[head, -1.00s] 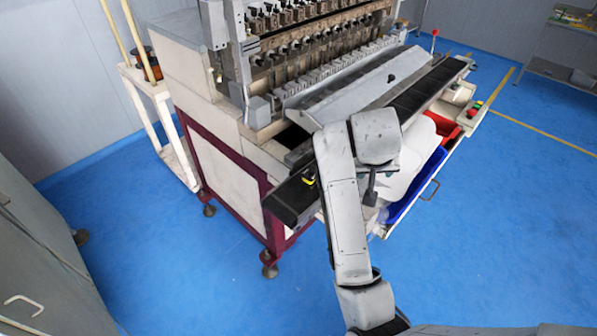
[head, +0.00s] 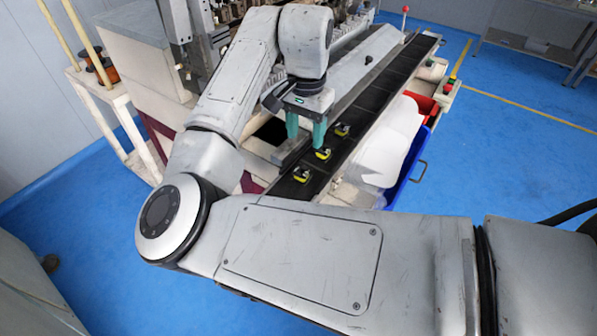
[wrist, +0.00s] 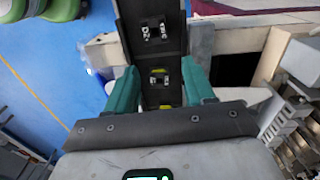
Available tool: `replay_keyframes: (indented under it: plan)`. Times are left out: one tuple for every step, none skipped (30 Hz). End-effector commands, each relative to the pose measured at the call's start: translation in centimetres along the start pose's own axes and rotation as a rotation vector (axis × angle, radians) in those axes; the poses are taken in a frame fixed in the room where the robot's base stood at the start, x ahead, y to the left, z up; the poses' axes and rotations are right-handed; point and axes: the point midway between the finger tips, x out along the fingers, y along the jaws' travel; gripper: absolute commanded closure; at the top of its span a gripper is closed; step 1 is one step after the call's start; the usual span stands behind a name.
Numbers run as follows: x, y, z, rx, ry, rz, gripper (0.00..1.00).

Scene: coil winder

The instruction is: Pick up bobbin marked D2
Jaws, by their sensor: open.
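A dark bobbin with a pale "D2" mark (wrist: 153,32) lies on the black belt in the wrist view, beyond my fingertips. A second bobbin with yellow edges (wrist: 158,77) shows between my fingers; its mark is unreadable. In the head view, three black-and-yellow bobbins lie in a row: a near one (head: 302,174), a middle one (head: 323,154) and a far one (head: 342,130). Their marks are too small to read there; D2 appears to be the near one. My gripper (head: 305,143) is open and empty, its teal fingers pointing down above the belt.
The black belt (head: 385,97) runs along the front of the coil winder. A white sheet (head: 392,150), a blue bin (head: 410,168) and a red bin (head: 425,107) lie to its right. A slanted grey cover (head: 352,66) borders it on the left.

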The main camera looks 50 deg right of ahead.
Motion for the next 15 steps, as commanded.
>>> replay_keyframes:
  plan:
    - [0.8,0.1,0.1,-0.001,-0.001,0.003,0.47]
    - [1.3,0.1,0.1,-0.001,0.000,0.004,0.47]
    - [1.9,0.1,0.1,-0.001,-0.001,0.004,0.47]
    - [2.3,0.1,0.1,-0.002,0.000,0.003,0.47]
    - [2.7,0.0,0.1,-0.003,0.000,0.002,0.47]
    - [3.2,0.0,0.1,-0.003,0.000,0.002,0.47]
    - [3.5,0.0,0.1,-0.003,0.001,0.002,0.47]
    - [3.7,0.1,0.0,-0.002,0.002,0.002,0.47]
    - [4.0,0.1,0.0,-0.002,0.002,0.002,0.47]
    - [4.2,0.1,0.0,-0.002,0.002,0.002,0.47]
    - [4.3,0.1,0.0,-0.001,0.001,0.002,0.47]
    - [4.5,0.1,0.1,-0.001,0.001,0.002,0.47]
    - [4.8,0.1,0.1,-0.002,0.001,0.002,0.47]
    - [5.1,0.2,0.1,-0.002,0.002,0.002,0.47]
    - [5.6,0.3,0.3,-0.002,0.000,0.002,0.47]
